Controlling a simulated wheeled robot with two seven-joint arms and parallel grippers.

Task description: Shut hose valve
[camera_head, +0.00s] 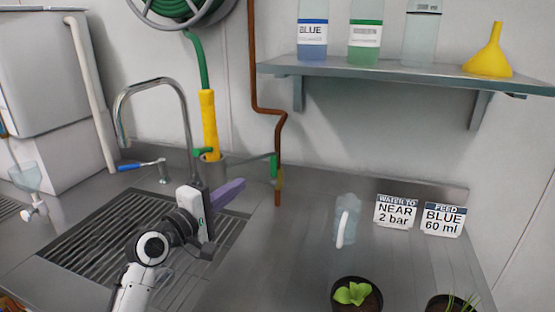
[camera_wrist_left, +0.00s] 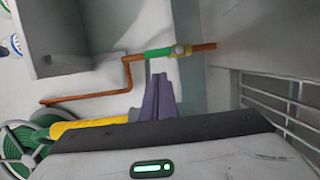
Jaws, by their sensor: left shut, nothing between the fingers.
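The valve's green lever (camera_head: 274,167) is on the copper pipe (camera_head: 278,140) at the back wall, with a brass body (camera_head: 280,181) beneath it. In the left wrist view the lever (camera_wrist_left: 157,53) lies nearly along the pipe, beside the brass body (camera_wrist_left: 181,50). My left gripper (camera_head: 230,192) has purple fingers pressed together, with nothing between them. It is over the sink's right side, left of and in front of the valve. In the left wrist view the fingertips (camera_wrist_left: 158,78) point toward the lever, and a gap seems to remain. My right gripper is not in view.
A yellow hose nozzle (camera_head: 209,120) stands in a grey holder left of the valve. A curved faucet (camera_head: 153,84) is over the sink (camera_head: 130,235). A clear jug (camera_head: 346,220), signs (camera_head: 395,212) and potted plants are at right. A shelf (camera_head: 400,73) hangs above.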

